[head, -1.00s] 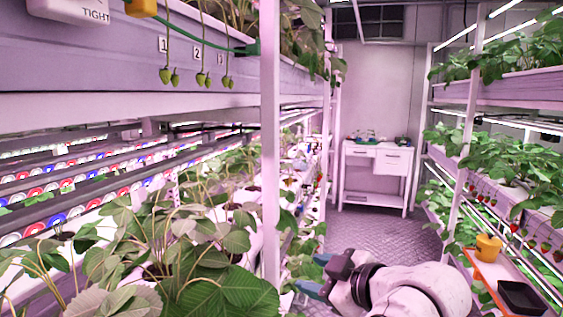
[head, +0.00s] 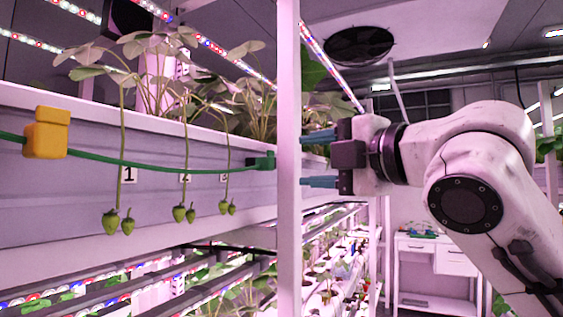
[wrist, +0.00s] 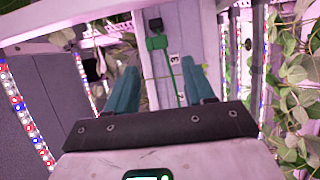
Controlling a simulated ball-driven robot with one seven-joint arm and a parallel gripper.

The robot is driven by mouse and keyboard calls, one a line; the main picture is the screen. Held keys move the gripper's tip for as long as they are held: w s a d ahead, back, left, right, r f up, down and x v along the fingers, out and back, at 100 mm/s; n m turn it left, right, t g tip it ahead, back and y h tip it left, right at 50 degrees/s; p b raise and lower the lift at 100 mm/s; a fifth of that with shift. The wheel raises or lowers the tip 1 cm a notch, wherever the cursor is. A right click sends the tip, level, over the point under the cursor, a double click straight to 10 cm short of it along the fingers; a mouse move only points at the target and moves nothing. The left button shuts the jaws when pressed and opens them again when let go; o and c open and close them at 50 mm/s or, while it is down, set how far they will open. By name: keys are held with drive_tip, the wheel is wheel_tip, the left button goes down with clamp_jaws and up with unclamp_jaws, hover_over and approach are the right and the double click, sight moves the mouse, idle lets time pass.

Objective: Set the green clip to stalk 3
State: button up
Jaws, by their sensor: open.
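In the head view a green clip (head: 262,161) sits on the trough's front face at the right end of a green line (head: 165,171), against the white post. It also shows in the wrist view (wrist: 157,43), ahead between the fingers. Stalk 3 (head: 227,135) hangs left of the clip, with small green berries (head: 227,207) and a number plate behind it; plate 3 (wrist: 174,58) is clear in the wrist view. My gripper (head: 318,160) is open and empty, right of the post and pointing left; its teal fingertips end at the post's edge, perhaps hidden behind it.
The white upright post (head: 289,220) stands between gripper and clip in the head view. Stalks 1 (head: 122,120) and 2 (head: 183,135) hang further left. Leaves rise above the trough (head: 60,200).

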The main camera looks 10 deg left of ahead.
sight(271, 164)
drive_tip(key=p+x, duration=0.3)
drive_tip(key=x, duration=0.7)
drive_tip(key=shift+w, duration=0.1)
clamp_jaws()
idle(0.4)
